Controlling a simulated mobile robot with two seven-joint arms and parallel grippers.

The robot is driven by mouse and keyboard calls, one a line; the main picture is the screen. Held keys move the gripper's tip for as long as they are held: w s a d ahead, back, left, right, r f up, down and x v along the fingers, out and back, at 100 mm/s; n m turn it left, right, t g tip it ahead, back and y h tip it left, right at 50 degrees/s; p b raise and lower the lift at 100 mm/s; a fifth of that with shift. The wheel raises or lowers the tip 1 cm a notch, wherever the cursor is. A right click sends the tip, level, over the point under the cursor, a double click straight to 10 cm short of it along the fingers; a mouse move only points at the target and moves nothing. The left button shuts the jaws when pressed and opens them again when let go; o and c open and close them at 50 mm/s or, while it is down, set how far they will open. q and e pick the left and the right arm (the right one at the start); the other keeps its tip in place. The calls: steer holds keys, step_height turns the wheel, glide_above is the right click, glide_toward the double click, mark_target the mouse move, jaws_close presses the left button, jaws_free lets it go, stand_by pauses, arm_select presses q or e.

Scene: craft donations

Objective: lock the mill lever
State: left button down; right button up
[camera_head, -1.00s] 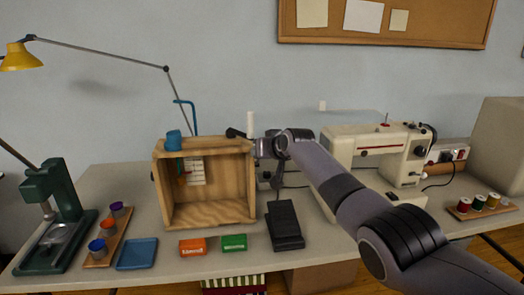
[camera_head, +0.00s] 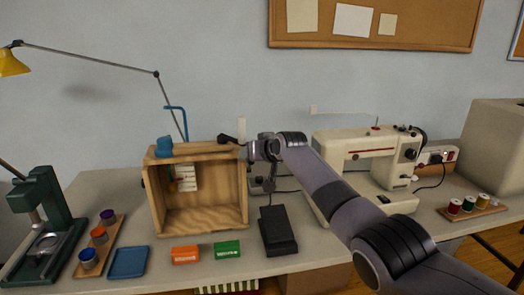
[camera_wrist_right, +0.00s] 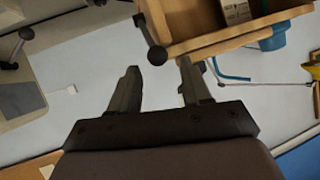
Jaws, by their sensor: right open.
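The mill appears to be the open-fronted wooden box (camera_head: 195,149) on the table, with a blue cup-like part (camera_head: 165,147) on top. A dark lever with a ball end (camera_head: 224,139) shows at its upper right corner. In the right wrist view, the lever's black ball knob (camera_wrist_right: 157,55) is on a rod beside the wooden box (camera_wrist_right: 200,40). My right gripper (camera_wrist_right: 158,68) is open, with the knob between or just beyond its fingertips; contact cannot be told. In the head view my right gripper (camera_head: 254,150) is beside the box, its fingers hard to make out. My left gripper is out of view.
A sewing machine (camera_head: 365,150) stands right of the box. A blue tray (camera_head: 128,263) and a green press (camera_head: 42,215) are at left. A lamp arm (camera_head: 90,60) reaches overhead.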

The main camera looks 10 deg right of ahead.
steer(key=v, duration=0.6)
steer(key=shift+s+r+p, duration=0.2)
steer(key=shift+p, duration=0.1)
steer(key=shift+d, duration=0.1)
stand_by(0.4)
steer(key=s+d+f, duration=0.1)
steer(key=s+f, duration=0.4)
steer(key=f, duration=0.4)
steer(key=s+d+f+h, duration=0.1)
steer(key=s+f, duration=0.5)
steer(key=f, duration=0.2)
steer(key=s+d+f, duration=0.1)
steer(key=s+f, duration=0.4)
steer(key=f, duration=0.4)
steer(key=s+d+f, duration=0.1)
steer(key=s+f, duration=0.2)
steer(key=s, duration=0.5)
steer(key=s+d+f, duration=0.1)
steer(key=s+f, duration=0.2)
steer(key=s, duration=0.6)
steer(key=s+d+f+n+g, duration=0.1)
steer(key=s+f, duration=0.1)
steer(key=s, duration=0.7)
steer(key=shift+d+f+h, duration=0.3)
steer(key=shift+d+f, duration=0.05)
steer(key=shift+f, duration=0.05)
steer(key=shift+s, duration=0.15)
